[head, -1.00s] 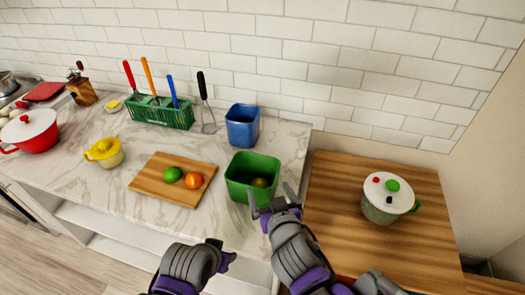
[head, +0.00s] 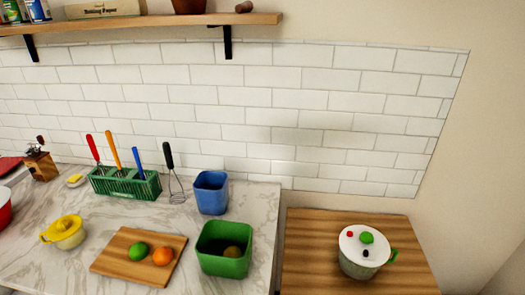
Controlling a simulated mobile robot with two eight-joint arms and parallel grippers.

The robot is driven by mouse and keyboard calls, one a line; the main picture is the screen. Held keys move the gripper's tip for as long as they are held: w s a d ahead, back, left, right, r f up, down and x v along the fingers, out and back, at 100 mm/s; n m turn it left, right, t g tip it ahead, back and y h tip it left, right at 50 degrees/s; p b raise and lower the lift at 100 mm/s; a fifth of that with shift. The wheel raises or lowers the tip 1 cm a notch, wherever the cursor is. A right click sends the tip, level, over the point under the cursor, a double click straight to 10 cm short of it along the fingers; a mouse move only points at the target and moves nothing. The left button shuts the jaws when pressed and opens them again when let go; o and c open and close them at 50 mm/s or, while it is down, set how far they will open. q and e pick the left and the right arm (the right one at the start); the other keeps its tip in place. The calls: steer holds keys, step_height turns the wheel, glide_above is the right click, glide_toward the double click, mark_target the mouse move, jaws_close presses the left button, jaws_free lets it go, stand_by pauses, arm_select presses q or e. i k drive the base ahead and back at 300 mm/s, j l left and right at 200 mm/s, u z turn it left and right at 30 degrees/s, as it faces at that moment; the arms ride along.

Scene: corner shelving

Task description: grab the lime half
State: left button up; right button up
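A round green fruit that looks like a lime (head: 138,251) lies on the wooden cutting board (head: 110,264), with an orange fruit (head: 162,257) just right of it. I cannot tell whether the lime is whole or a half. A green bin (head: 222,267) stands right of the board with a dull, brownish-green round thing (head: 232,252) inside, partly hidden by the front wall. Neither of my grippers shows in the head view.
Behind are a green utensil rack (head: 125,187), a whisk (head: 172,175) and a blue container (head: 211,194). A white-lidded pot (head: 358,255) stands on the wooden counter (head: 307,250). A shelf (head: 140,24) hangs above.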

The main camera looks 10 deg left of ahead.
mark_target(139, 251)
steer(key=u, duration=1.45)
